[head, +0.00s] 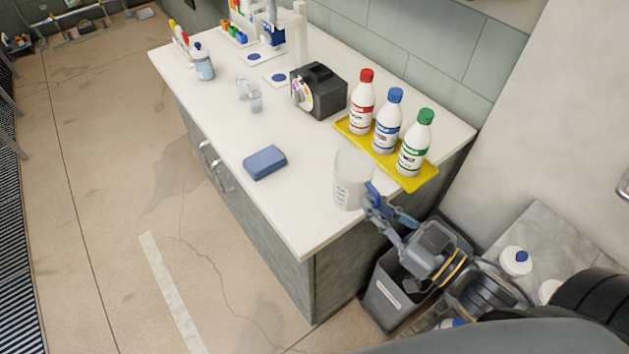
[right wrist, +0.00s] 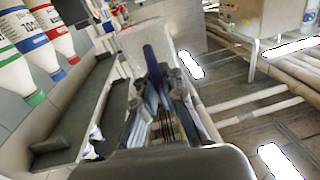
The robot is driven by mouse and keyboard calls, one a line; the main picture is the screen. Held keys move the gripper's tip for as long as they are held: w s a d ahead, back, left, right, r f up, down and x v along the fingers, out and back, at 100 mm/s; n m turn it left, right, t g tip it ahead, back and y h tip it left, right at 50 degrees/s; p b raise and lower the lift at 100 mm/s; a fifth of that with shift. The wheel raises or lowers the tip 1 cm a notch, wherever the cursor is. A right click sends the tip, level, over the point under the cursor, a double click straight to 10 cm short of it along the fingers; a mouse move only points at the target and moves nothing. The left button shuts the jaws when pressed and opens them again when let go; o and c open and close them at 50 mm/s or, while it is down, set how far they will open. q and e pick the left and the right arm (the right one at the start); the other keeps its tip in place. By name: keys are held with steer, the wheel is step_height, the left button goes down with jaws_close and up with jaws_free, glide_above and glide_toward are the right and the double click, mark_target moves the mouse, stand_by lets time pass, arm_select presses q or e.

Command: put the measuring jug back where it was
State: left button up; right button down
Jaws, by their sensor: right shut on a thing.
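The measuring jug (head: 350,182) is a clear, whitish beaker with a blue handle. In the head view it is upright at the near right end of the white counter (head: 300,215), in front of the yellow tray. I cannot tell whether its base touches the counter. My right gripper (head: 376,201) is shut on the jug's blue handle, from the right. In the right wrist view the handle (right wrist: 152,68) lies between the fingers, with the pale jug wall (right wrist: 146,36) beyond it. My left gripper is not in view.
A yellow tray (head: 426,181) holds red-, blue- and green-capped bottles close behind the jug. A blue sponge (head: 264,163) lies to the left. A black device (head: 322,92), small beakers (head: 255,101) and a bottle (head: 202,63) stand farther back. A grey bin (head: 386,299) stands beside the counter.

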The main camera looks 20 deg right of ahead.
mark_target(349, 177)
steer(key=shift+r+n+g+y, duration=0.5)
steer(key=shift+y, duration=0.1)
steer(key=shift+w, duration=0.45)
steer(key=w+f, duration=0.1)
steer(key=w, duration=0.1)
steer(key=w+f+p, duration=0.1)
steer(key=w, duration=0.2)
steer(key=w+f, duration=0.1)
steer(key=w, duration=0.1)
steer(key=shift+w+a+f+p, duration=0.1)
steer(key=shift+w+a+p, duration=0.25)
steer(key=shift+a+p, duration=0.05)
steer(key=w+f, duration=0.4)
steer(key=f, duration=0.1)
steer(key=shift+w+a+f, duration=0.15)
steer(key=shift+a, duration=0.1)
steer(key=shift+w+f, duration=0.35)
steer(key=shift+f, duration=0.1)
step_height(349, 177, down, 3)
steer(key=shift+w+r+p, duration=0.1)
steer(key=shift+p, duration=0.6)
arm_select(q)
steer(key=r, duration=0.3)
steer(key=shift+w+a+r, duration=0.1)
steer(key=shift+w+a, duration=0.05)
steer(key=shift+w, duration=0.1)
arm_select(e)
steer(key=shift+f, duration=0.3)
